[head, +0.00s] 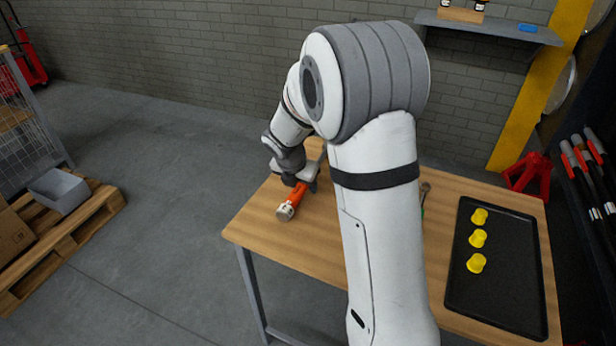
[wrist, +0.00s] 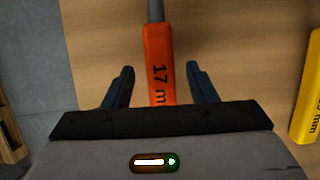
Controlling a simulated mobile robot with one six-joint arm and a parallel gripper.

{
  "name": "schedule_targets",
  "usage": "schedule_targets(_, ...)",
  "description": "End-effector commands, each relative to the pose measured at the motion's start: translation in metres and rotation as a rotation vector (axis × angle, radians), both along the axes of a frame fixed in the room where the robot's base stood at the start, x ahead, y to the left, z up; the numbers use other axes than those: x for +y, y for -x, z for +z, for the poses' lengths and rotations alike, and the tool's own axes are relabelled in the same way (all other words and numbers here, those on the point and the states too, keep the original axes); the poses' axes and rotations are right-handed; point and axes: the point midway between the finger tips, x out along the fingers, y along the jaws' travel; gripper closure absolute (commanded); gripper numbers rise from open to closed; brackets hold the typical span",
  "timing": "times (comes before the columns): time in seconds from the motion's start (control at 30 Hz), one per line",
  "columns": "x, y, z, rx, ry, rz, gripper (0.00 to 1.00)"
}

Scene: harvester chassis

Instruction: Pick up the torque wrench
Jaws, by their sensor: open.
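An orange-handled tool with a grey shaft lies on the wooden table; its orange handle (wrist: 158,60) bears "17 m", with the rest of the marking hidden. In the head view its orange part (head: 296,196) has a pale end toward the table's left edge. I cannot tell for sure that it is the torque wrench. My gripper (wrist: 160,69) is open, with one finger on each side of the handle and a gap on both sides. In the head view my gripper (head: 300,179) is over the tool and hides part of it.
A yellow tool (wrist: 307,95) lies to the right in the wrist view. A metal wrench (head: 424,190) shows beside my arm. A black tray (head: 510,270) with three yellow cups is at the table's right. The table (head: 262,230) ends just left of the tool.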

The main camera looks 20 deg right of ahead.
Motion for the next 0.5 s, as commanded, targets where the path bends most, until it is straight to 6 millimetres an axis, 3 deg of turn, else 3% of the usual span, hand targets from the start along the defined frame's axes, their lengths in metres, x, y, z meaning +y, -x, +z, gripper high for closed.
schedule_targets(0.27, -0.0014, -0.0019, -0.0047, -0.001, 0.000, 0.000, 0.49)
schedule_targets(0.5, -0.0010, -0.0019, -0.0046, -0.001, 0.000, 0.001, 0.69)
